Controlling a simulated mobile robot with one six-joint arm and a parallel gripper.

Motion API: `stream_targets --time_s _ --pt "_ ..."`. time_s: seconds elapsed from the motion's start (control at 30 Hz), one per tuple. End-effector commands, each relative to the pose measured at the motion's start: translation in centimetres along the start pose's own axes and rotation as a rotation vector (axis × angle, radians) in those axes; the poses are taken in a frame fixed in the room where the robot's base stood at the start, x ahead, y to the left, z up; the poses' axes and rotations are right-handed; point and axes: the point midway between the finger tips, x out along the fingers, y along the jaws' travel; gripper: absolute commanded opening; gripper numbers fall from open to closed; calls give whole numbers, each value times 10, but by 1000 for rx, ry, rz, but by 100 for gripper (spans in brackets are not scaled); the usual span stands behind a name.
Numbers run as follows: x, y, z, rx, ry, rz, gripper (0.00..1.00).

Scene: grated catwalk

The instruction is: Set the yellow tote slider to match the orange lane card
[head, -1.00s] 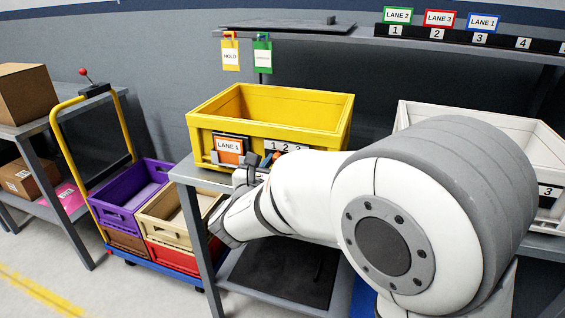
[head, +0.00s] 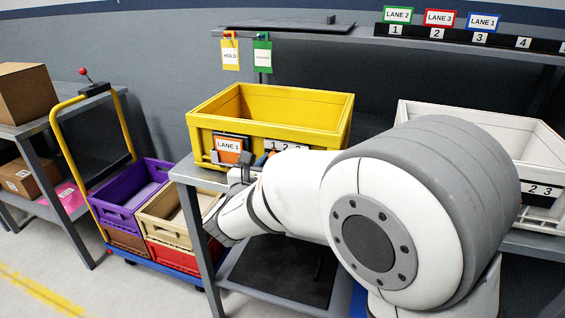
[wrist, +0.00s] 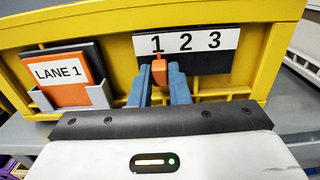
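The yellow tote (head: 197,125) stands on a grey table. On its front, an orange lane card (wrist: 66,76) reading LANE 1 sits in a grey holder; it also shows in the head view (head: 229,146). To its right is a dark strip with a white label numbered 1, 2, 3 (wrist: 186,42). The orange slider knob (wrist: 159,71) is below the 1. My gripper (wrist: 160,82) has its blue fingers on either side of the knob, with no clear gap in the wrist view. In the head view my arm hides most of the strip.
A white tote (head: 545,150) stands to the right behind my arm. A shelf rail (head: 460,40) above holds LANE 2, LANE 3 and LANE 1 cards over numbers. HOLD (head: 230,55) and green (head: 262,56) tags hang above. A cart with purple (head: 118,212) and tan bins stands left.

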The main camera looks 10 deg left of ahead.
Motion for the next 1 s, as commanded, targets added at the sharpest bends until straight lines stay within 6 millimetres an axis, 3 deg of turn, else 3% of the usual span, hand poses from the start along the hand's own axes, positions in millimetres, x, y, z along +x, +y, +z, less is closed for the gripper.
stream_targets --time_s 0.2,0.47,1.0 --pt "0 0 0 0 0 0 33" --pt "-1 0 0 0 1 -1 33" --pt "-43 0 0 -1 0 1 33"
